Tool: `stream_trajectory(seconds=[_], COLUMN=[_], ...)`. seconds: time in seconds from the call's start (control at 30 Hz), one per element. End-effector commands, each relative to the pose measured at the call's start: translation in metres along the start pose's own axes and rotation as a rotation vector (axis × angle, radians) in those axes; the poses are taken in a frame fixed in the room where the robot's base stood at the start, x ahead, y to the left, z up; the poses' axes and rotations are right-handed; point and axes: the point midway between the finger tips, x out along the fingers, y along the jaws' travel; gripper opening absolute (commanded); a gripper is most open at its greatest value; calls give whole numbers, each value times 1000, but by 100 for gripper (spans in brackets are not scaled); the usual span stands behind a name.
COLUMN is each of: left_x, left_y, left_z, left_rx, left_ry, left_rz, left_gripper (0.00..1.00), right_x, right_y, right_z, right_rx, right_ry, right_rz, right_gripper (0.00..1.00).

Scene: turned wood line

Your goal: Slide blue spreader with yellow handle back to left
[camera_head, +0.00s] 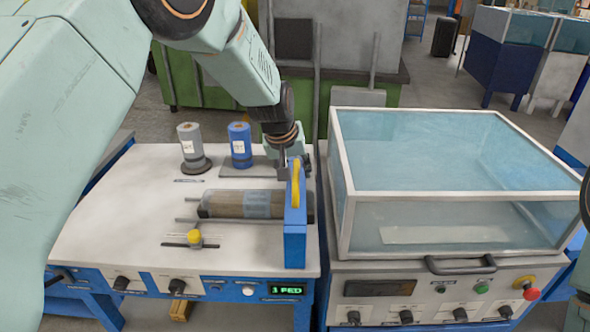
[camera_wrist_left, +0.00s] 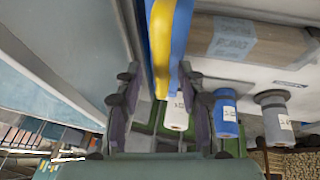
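The blue spreader (camera_head: 295,245) is an upright plate at the right end of the white-topped bench, with a yellow handle (camera_head: 296,185) along its upper part. My left gripper (camera_head: 291,168) is at the handle's far upper end, partly hidden by my wrist. In the left wrist view the gripper (camera_wrist_left: 158,85) has its fingers apart, with the yellow handle (camera_wrist_left: 161,40) and the blue plate (camera_wrist_left: 181,25) between or just beyond them. Clear gaps show beside the handle; I see no firm grip. My right gripper does not show clearly.
A labelled wooden cylinder (camera_head: 230,204) lies just left of the spreader. A grey bottle (camera_head: 190,142) and a blue bottle (camera_head: 240,145) stand behind it. A yellow knob (camera_head: 194,237) is in front. A glass-covered machine (camera_head: 450,255) stands close on the right. The bench's left part is clear.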

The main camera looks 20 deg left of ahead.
Motion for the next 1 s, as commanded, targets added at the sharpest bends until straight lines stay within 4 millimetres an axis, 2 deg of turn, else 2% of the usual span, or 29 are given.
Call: stream_trajectory(seconds=[0.27, 0.73, 1.0], left_x=[2, 2, 1], left_y=[0, 0, 1], left_z=[-1, -1, -2], left_rx=[1, 1, 1], left_ry=[0, 0, 2], left_rz=[0, 1, 1], left_gripper=[39, 0, 0], right_x=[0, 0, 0], right_y=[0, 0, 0], right_z=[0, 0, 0], right_rx=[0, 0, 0], right_ry=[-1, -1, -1], right_rz=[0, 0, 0], right_gripper=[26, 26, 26])
